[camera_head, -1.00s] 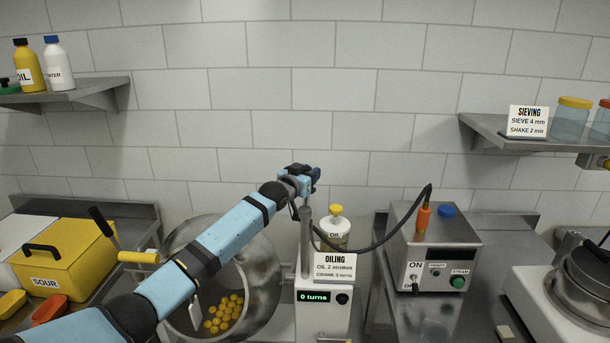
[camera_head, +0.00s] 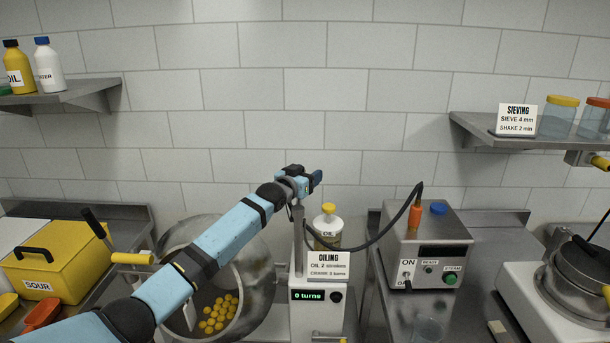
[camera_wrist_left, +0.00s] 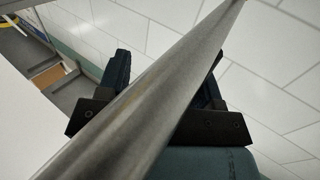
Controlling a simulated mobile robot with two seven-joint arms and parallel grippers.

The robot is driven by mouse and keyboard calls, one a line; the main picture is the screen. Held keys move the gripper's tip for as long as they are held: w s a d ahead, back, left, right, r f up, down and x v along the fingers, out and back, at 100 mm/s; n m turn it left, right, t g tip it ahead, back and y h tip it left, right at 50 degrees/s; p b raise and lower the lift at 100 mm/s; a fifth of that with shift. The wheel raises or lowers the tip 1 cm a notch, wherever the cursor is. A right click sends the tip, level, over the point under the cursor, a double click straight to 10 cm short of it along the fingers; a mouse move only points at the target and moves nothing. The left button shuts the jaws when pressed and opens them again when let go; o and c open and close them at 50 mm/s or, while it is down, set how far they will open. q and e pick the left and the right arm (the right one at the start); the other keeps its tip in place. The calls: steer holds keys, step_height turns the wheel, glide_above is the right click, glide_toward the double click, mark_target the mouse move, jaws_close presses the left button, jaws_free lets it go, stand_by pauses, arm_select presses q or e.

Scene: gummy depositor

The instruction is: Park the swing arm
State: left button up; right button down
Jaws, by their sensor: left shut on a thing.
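My left gripper (camera_head: 312,182) is up against the tiled wall side, above the oiling machine (camera_head: 318,318). In the left wrist view a thick grey metal bar (camera_wrist_left: 150,100), which looks like the swing arm, runs diagonally between the fingers, and the gripper is shut on it. In the head view a grey metal post (camera_head: 298,240) stands below the gripper; my gripper hides its top. A black hose (camera_head: 375,238) runs from near the post to an orange-ended fitting (camera_head: 415,215) on the steam box. My right gripper is not in view.
A tilted steel drum (camera_head: 262,272) with yellow gummies (camera_head: 218,312) sits under my left arm. The oil bottle (camera_head: 328,230) and oiling sign (camera_head: 328,268) stand by the machine. The steam box (camera_head: 430,250) is to the right. A shelf (camera_head: 480,125) hangs at upper right.

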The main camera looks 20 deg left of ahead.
arm_select(q)
steer(key=shift+r, duration=0.25)
stand_by(0.6)
